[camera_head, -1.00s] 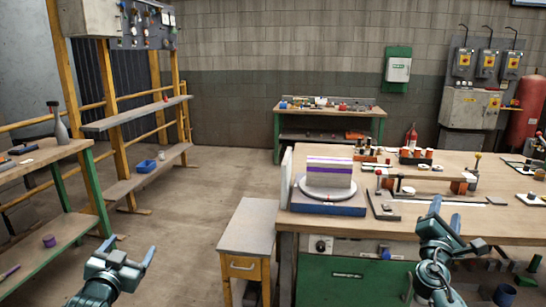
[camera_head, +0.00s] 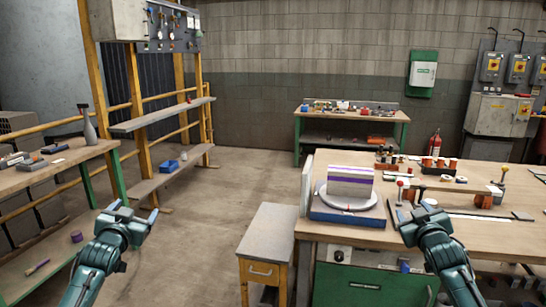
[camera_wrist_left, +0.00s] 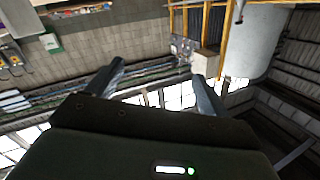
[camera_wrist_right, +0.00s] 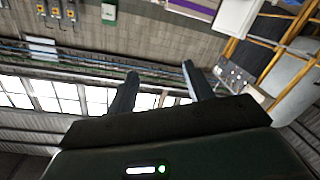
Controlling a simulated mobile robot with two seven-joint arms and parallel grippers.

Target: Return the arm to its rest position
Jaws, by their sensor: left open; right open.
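My left gripper (camera_head: 134,211) is open and empty, raised over the floor between the left workbench and the small cabinet. In the left wrist view its two fingers (camera_wrist_left: 160,88) are spread with nothing between them, and the wall and ceiling lie beyond. My right gripper (camera_head: 409,210) is open and empty, in front of the near edge of the large workbench. In the right wrist view its fingers (camera_wrist_right: 160,88) are apart with only the wall and windows behind. A grey block with purple and white stripes (camera_head: 350,182) stands on a round white plate on a blue base (camera_head: 345,217).
The large wooden workbench (camera_head: 275,227) top carries tools and small parts at right. A small grey-topped cabinet (camera_head: 268,235) stands left of it. The floor between (camera_head: 205,215) is clear.

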